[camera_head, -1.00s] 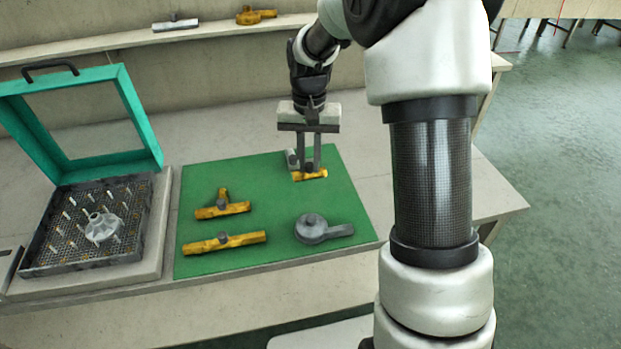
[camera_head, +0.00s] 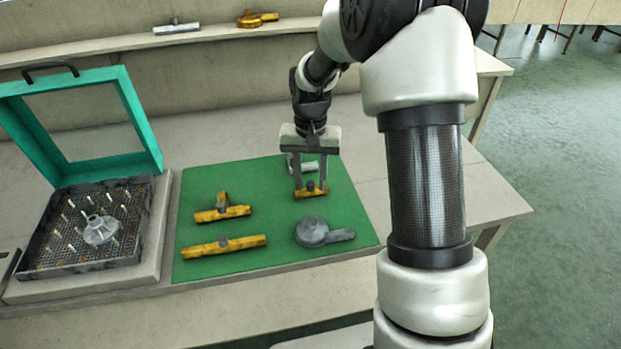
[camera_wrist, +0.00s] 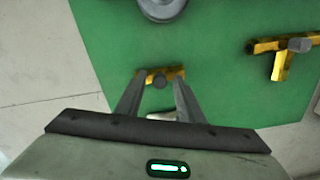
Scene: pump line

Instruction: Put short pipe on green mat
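The short yellow pipe (camera_head: 311,191) with a grey knob on top lies on the right part of the green mat (camera_head: 270,192). It also shows in the wrist view (camera_wrist: 162,76). My gripper (camera_head: 311,188) is open, pointing down over the pipe. Its fingers stand apart, one near each end of the pipe, with the knob between them. In the wrist view the open fingers (camera_wrist: 159,82) look clear of the knob. Whether they touch the pipe's ends I cannot tell.
A light grey pipe (camera_head: 304,167) lies just behind my gripper. A yellow tee (camera_head: 222,208), a longer yellow pipe (camera_head: 223,246) and a round grey part (camera_head: 318,234) lie on the mat. An open green-lidded case (camera_head: 82,227) stands left. Parts lie on the back shelf (camera_head: 110,41).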

